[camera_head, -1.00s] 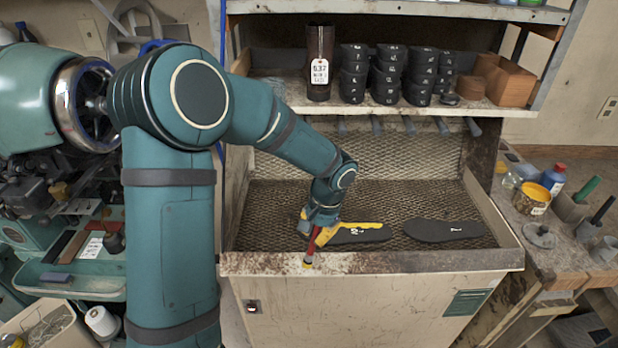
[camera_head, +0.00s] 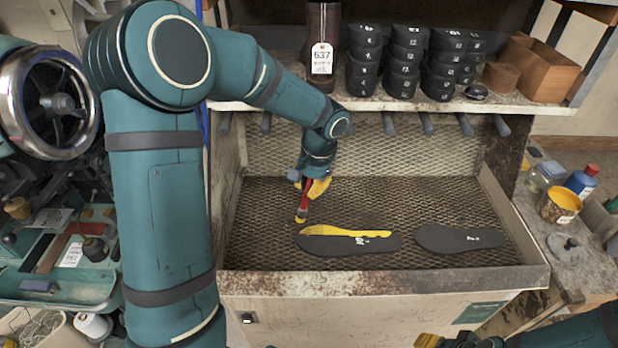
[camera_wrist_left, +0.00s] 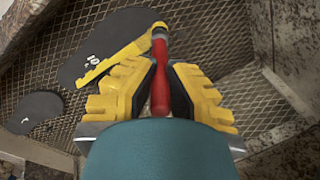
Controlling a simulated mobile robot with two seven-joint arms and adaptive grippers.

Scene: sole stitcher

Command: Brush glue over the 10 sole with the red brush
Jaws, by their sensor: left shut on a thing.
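My left gripper (camera_head: 314,187) is shut on the red brush (camera_head: 303,207), bristles down, just above the left end of the 10 sole (camera_head: 348,247). The 10 sole is black and lies flat on the mesh tray, with a yellow glue strip along its far edge. In the left wrist view the red brush (camera_wrist_left: 160,75) sits between the yellow fingers (camera_wrist_left: 162,92), its tip by one end of the yellow strip on the 10 sole (camera_wrist_left: 105,45). I cannot tell whether the bristles touch the sole. My right gripper (camera_head: 455,342) shows only partly at the bottom edge.
A second black sole (camera_head: 460,239) lies to the right on the mesh tray (camera_head: 270,205). A shelf above holds several black heel stacks (camera_head: 440,65) and a tagged brown boot (camera_head: 321,20). A yellow glue pot (camera_head: 559,205) and blue bottle (camera_head: 582,180) stand right.

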